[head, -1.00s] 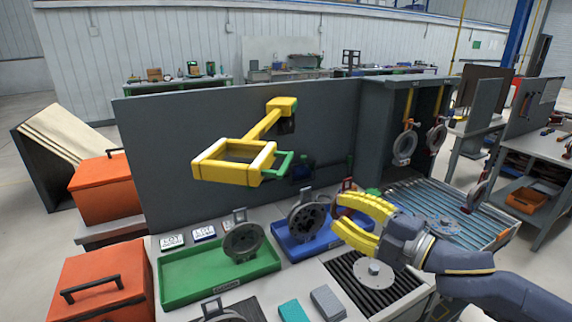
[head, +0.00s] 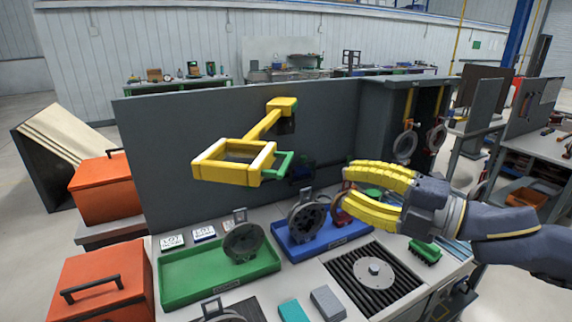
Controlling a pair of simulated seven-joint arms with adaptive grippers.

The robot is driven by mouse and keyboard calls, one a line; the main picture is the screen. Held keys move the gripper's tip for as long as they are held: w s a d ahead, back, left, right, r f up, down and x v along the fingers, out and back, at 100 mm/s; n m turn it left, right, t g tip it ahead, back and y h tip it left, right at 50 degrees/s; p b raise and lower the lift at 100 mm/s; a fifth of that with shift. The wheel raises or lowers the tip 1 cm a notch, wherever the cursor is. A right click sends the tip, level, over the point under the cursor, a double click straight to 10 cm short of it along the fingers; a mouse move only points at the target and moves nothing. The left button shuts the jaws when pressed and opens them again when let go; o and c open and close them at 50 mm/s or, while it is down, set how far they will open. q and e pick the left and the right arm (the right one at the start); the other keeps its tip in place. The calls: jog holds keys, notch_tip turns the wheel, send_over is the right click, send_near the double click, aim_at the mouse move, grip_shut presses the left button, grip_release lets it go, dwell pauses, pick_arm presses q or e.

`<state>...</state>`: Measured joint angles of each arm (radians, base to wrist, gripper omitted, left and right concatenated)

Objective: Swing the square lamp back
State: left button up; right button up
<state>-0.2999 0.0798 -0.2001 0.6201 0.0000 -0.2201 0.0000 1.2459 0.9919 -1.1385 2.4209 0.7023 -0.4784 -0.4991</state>
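The square lamp (head: 235,162) is a yellow square frame on a yellow arm (head: 265,125), mounted on the upper part of the grey panel. It stands out in front of the panel above the green tray. A green handle (head: 284,164) sticks out from its right side. My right gripper (head: 347,187) has yellow fingers pointing left. It is to the right of the handle and slightly lower in the picture, apart from it. Its fingers are spread with a gap between them, and nothing shows held. My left gripper is not in view.
Below the lamp are a green tray (head: 180,292) and a blue tray (head: 322,247) with round grey parts. A black ribbed plate (head: 345,272) and a green brush (head: 425,250) lie at the right. Orange boxes (head: 108,190) stand left. The grey panel (head: 165,150) closes off the back.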

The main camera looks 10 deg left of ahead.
aim_at(288, 165)
jog(key=x, duration=1.5)
jog(key=shift+c, duration=0.3)
jog(key=shift+s+d, duration=0.1)
grip_shut()
